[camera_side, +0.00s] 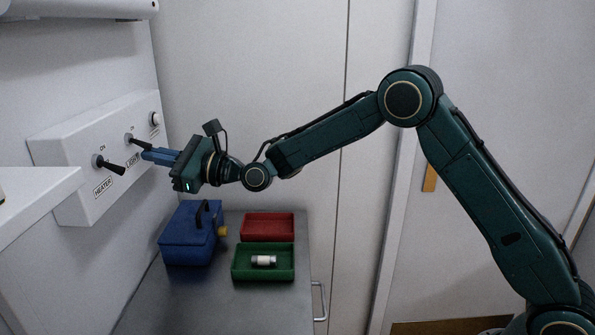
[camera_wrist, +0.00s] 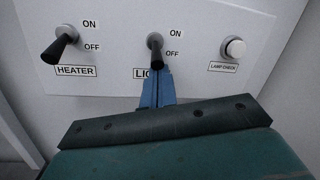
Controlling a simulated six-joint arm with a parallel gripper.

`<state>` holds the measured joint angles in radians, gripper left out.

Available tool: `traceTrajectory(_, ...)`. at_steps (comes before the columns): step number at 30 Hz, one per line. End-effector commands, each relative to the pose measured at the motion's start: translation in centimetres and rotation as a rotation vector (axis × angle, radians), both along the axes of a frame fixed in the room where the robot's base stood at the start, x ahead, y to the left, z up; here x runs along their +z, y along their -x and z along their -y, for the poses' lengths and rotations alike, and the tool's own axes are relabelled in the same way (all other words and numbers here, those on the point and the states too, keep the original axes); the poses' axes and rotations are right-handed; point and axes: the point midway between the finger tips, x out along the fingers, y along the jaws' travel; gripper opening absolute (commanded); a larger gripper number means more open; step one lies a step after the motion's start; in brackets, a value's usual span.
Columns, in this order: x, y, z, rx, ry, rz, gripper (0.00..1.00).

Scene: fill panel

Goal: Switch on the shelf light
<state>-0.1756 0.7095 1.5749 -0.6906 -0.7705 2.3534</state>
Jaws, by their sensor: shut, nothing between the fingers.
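The light switch (camera_wrist: 155,45) is a black toggle lever in the middle of the white panel (camera_side: 75,140). Its lever tilts down, towards OFF; it also shows in the side view (camera_side: 139,142). The label below it is partly covered by my fingers. My gripper (camera_side: 147,155) is shut and empty, with blue fingers pointing at the panel. In the wrist view the fingertips (camera_wrist: 157,80) are just below the lever's tip, overlapping it; I cannot tell whether they touch. A pale bar (camera_side: 80,8) at the top left, perhaps the lamp, looks unlit.
The heater switch (camera_wrist: 60,45), lever down, is left of the light switch; the lamp check button (camera_wrist: 234,48) is right. A white shelf (camera_side: 35,200) juts out at the left. Below stand a blue box (camera_side: 188,240), a red tray (camera_side: 268,239) and a green tray (camera_side: 262,276) holding a small cylinder.

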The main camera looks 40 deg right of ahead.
Motion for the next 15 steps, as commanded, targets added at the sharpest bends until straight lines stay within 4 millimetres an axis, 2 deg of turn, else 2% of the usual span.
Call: traceTrajectory(15,0.32,0.13,0.15,-0.001,0.037,-0.036,0.0)
